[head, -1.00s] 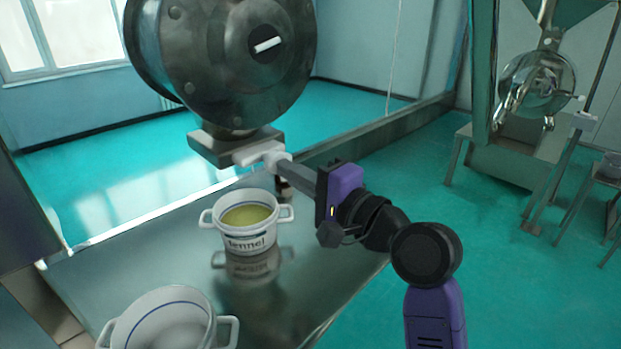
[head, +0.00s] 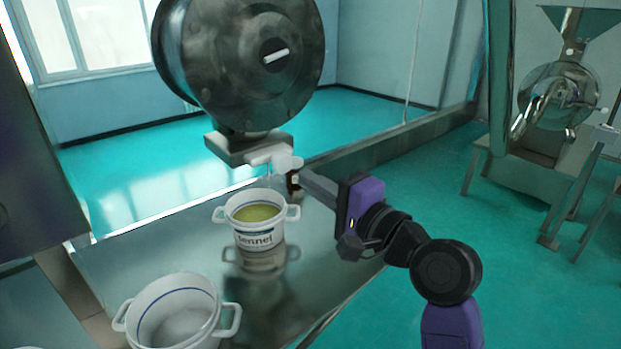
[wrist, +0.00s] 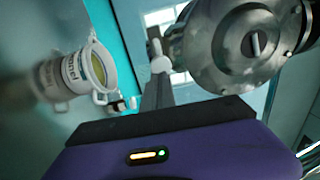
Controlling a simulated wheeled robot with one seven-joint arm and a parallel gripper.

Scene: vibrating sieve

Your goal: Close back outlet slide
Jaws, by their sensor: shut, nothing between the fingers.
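The steel sieve drum (head: 240,65) hangs over the bench with a grey outlet block (head: 235,146) at its underside. A white slide piece (head: 265,154) sticks out of the block towards my gripper. My gripper (head: 304,178) is shut and empty, its narrow dark fingers close to the slide's right end. I cannot tell whether they touch. In the wrist view, the shut fingers (wrist: 158,88) point at a white rounded part of the slide (wrist: 159,62), and the drum (wrist: 235,45) is to their right. How far the slide is in is unclear.
A white pot of yellowish contents (head: 254,213) stands on the steel bench (head: 310,270) below the outlet; it also shows in the wrist view (wrist: 75,72). An emptier white pot (head: 175,310) stands nearer. A steel mill (head: 555,95) stands at the right, across open floor.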

